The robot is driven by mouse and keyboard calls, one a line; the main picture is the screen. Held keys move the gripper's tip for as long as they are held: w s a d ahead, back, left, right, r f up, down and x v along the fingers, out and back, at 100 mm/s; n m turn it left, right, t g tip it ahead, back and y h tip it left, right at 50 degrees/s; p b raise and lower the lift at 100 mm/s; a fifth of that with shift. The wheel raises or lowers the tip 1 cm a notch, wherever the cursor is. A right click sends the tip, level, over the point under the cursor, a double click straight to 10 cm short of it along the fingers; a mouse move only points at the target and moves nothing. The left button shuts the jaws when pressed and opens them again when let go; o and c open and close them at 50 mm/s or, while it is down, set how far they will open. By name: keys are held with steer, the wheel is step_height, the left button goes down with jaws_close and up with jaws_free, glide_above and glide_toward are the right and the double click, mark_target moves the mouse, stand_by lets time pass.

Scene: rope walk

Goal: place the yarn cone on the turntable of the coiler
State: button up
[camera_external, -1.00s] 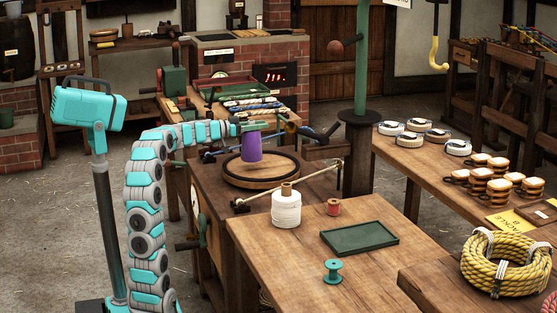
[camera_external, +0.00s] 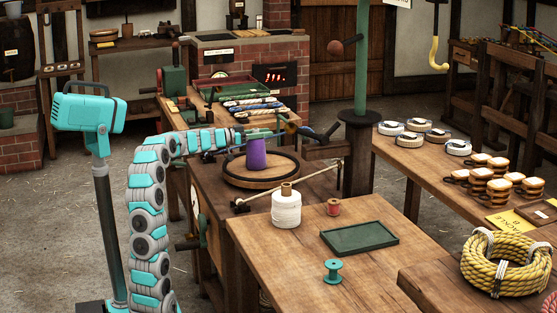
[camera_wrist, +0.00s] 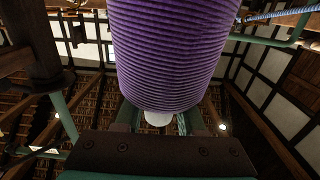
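The purple yarn cone (camera_external: 257,155) stands upright at the round turntable (camera_external: 282,180) of the coiler, its base over the disc. Whether the base touches the disc I cannot tell. My gripper (camera_external: 259,135) is at the cone's narrow top, coming in from the left. In the wrist view the ribbed purple cone (camera_wrist: 165,50) fills the upper middle, its pale tip toward my gripper (camera_wrist: 160,122). The fingers run up on both sides of the cone and seem shut on it; their contact is hidden behind it.
A wooden arm with a rod and a green post (camera_external: 361,60) stands right of the turntable. In front, a table carries a white spool (camera_external: 286,209), a small red spool (camera_external: 333,207), a green tray (camera_external: 360,237) and a teal spool (camera_external: 332,271).

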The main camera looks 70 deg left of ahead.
steer(key=o, duration=0.5)
steer(key=shift+c, duration=0.2)
steer(key=shift+r, duration=0.2)
steer(key=s, duration=0.7)
steer(key=shift+s, duration=0.25)
